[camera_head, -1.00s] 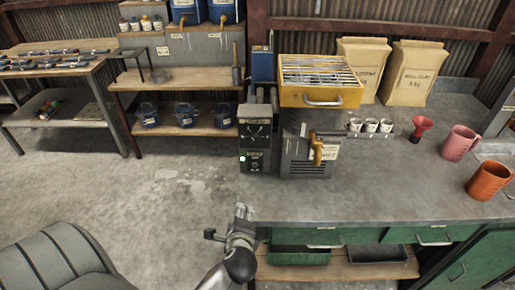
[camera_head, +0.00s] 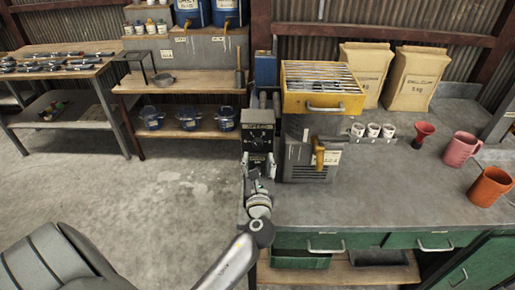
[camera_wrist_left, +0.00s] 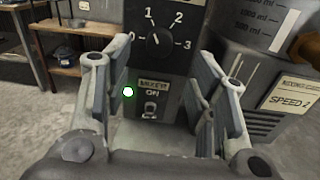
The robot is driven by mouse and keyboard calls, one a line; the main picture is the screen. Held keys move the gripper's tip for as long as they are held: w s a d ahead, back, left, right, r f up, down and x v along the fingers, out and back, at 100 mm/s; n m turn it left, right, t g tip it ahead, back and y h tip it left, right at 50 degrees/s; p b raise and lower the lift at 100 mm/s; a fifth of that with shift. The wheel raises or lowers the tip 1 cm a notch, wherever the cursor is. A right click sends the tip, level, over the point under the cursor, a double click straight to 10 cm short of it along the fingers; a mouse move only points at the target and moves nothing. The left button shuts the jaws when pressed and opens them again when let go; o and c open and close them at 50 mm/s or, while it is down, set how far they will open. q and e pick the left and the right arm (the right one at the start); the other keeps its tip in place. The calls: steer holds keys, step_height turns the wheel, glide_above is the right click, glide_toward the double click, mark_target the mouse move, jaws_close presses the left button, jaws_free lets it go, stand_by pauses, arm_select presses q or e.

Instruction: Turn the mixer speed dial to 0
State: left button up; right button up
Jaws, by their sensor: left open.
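The mixer control box (camera_head: 259,143) is a dark upright box at the left end of the grey bench. Its black round speed dial (camera_wrist_left: 158,40) shows in the wrist view, with 1, 2 and 3 marked around it. In the head view the gripper (camera_head: 259,170) hides the box's lower part.
The mixer (camera_head: 305,160) stands close to the right of the box, with a "SPEED 2" card (camera_wrist_left: 290,92). Small cups, a red funnel (camera_head: 424,134) and two jugs (camera_head: 462,148) stand further right. The floor left of the bench is clear.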

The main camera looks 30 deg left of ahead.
mark_target(258, 146)
arm_select(q)
steer(key=shift+p+x, duration=0.35)
steer(key=shift+x, duration=2.8)
steer(key=c, duration=1)
steer(key=shift+n, duration=0.3)
steer(key=n+b, duration=0.1)
steer(key=n, duration=0.4)
steer(key=shift+b, duration=0.4)
steer(key=n+b, duration=0.1)
steer(key=n, duration=0.4)
steer(key=shift+n+h+b, duration=0.3)
steer(key=shift+n, duration=0.1)
steer(key=shift+c, duration=0.2)
